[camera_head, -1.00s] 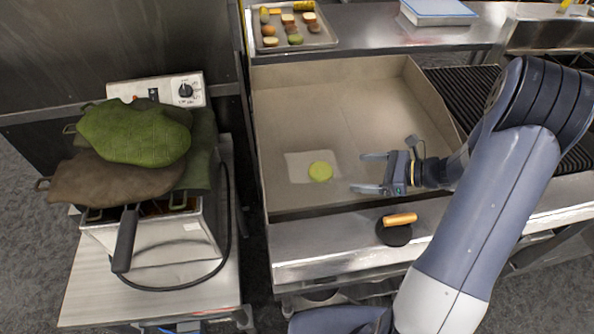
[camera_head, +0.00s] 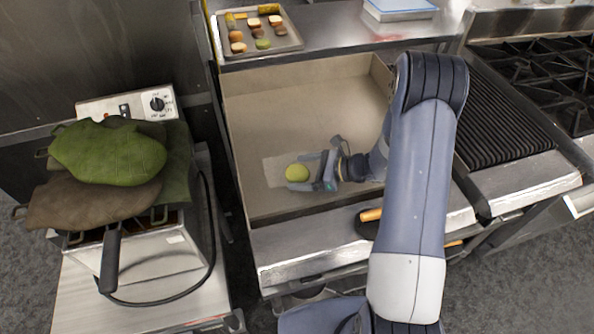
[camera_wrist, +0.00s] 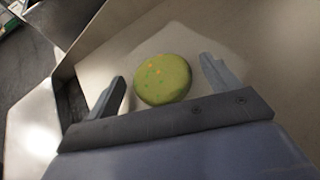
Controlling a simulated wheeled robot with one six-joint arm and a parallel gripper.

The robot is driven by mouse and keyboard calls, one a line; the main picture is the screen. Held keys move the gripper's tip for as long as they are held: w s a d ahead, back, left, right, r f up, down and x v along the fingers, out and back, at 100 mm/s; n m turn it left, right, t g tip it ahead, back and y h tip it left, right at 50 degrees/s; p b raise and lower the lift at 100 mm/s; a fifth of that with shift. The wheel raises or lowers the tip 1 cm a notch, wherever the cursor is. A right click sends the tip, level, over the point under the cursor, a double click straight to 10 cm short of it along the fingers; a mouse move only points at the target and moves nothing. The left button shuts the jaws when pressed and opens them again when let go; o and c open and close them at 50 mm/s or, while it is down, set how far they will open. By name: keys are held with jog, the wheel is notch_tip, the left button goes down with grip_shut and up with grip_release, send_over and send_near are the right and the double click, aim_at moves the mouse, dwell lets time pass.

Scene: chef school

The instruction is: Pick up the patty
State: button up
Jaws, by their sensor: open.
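The patty (camera_head: 297,173) is a round yellow-green disc with small orange specks. It lies on a pale square patch (camera_head: 271,172) on the floor of the recessed griddle. My gripper (camera_head: 299,172) is low over the griddle, to the right of the patty, pointing left at it. In the wrist view the patty (camera_wrist: 162,80) sits between the two open fingers, with the left finger close to its edge and a gap on the right. The fingers are not closed on it.
The griddle (camera_head: 340,100) has raised walls. A round black press (camera_head: 365,222) with an orange handle lies on the front ledge. A food tray (camera_head: 284,42) stands on the back shelf. A fryer covered with green and brown mitts (camera_head: 107,153) stands left.

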aim_at(303, 172)
jog(key=c, duration=1.1)
jog(key=shift+r, duration=0.1)
jog(key=shift+r+b, duration=0.6)
jog(key=shift+r, duration=4.3)
